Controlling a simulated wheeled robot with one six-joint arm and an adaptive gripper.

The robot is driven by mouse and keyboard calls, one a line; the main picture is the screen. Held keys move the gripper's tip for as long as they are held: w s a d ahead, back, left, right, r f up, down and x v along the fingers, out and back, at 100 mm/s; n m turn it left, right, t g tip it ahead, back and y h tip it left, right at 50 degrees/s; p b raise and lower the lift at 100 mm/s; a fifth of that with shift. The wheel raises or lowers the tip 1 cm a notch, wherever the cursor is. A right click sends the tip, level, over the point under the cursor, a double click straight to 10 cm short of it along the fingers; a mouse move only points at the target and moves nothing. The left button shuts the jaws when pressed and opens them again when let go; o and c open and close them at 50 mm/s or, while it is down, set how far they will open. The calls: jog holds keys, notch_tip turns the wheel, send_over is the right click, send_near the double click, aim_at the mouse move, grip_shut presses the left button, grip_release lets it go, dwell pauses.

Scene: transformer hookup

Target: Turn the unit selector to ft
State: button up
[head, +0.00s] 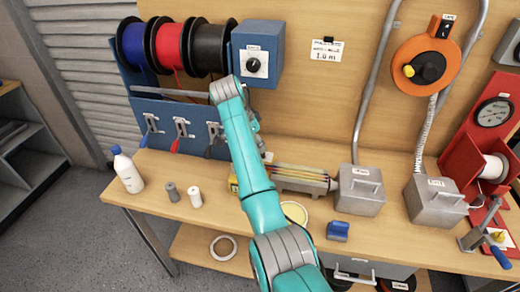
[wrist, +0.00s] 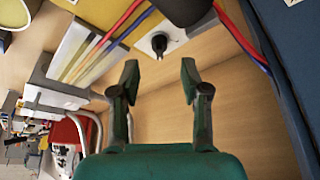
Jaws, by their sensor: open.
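A black knob (head: 253,65) on a pale plate is on the front of a blue box (head: 264,42) on the back board, with a small label above it. Its marks are too small to read. In the wrist view, a black knob on a white plate (wrist: 159,42) lies just beyond and between my fingertips. I cannot tell whether it is the same knob. My gripper (wrist: 159,77) is open, its two fingers apart with nothing between them, and not touching the knob. In the head view my arm mostly hides my gripper.
Blue, red and black spools (head: 170,45) hang left of the blue box, above several clamps. A grey tray of coloured strips (head: 300,178) and grey metal boxes (head: 359,190) stand on the bench. A white bottle (head: 127,172) is at left. The front centre-left bench is fairly clear.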

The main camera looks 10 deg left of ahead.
jog(key=v, duration=0.6)
jog(key=shift+r, duration=0.35)
jog(key=shift+s+a, duration=0.15)
